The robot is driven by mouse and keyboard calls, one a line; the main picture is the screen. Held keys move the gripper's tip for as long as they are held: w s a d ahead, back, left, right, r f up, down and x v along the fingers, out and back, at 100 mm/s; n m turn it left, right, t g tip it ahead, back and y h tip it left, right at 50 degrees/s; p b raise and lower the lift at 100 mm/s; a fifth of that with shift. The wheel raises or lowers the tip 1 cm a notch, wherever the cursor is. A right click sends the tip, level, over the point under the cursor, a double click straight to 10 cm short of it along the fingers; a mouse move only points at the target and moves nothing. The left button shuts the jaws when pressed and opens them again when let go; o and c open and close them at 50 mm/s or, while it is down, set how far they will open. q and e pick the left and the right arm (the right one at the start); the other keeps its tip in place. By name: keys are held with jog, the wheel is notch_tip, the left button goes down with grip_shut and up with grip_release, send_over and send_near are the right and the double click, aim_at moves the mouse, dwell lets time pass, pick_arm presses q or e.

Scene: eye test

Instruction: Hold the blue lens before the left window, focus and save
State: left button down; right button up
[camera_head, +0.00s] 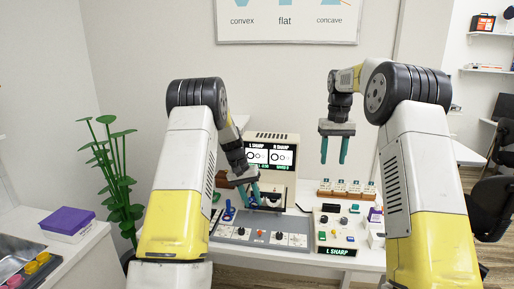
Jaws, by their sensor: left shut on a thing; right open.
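My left gripper (250,200) has its teal fingers low in front of the test machine (272,146). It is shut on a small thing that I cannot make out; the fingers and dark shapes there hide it. A small blue thing (229,210) stands to the left of these fingers, on the left part of the table; I cannot tell whether it is the blue lens. The left window is not clearly visible behind my gripper. My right gripper (334,150) is open and empty, raised above the rack.
A rack (346,194) with several labelled slots stands right of the machine. A control box (337,234) with coloured buttons reads "L SHARP". A grey panel (260,236) with knobs lies in front. A purple-lidded box (68,221) and a plant (117,180) are at the left.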

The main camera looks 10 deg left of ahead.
grip_shut()
dwell(1.7)
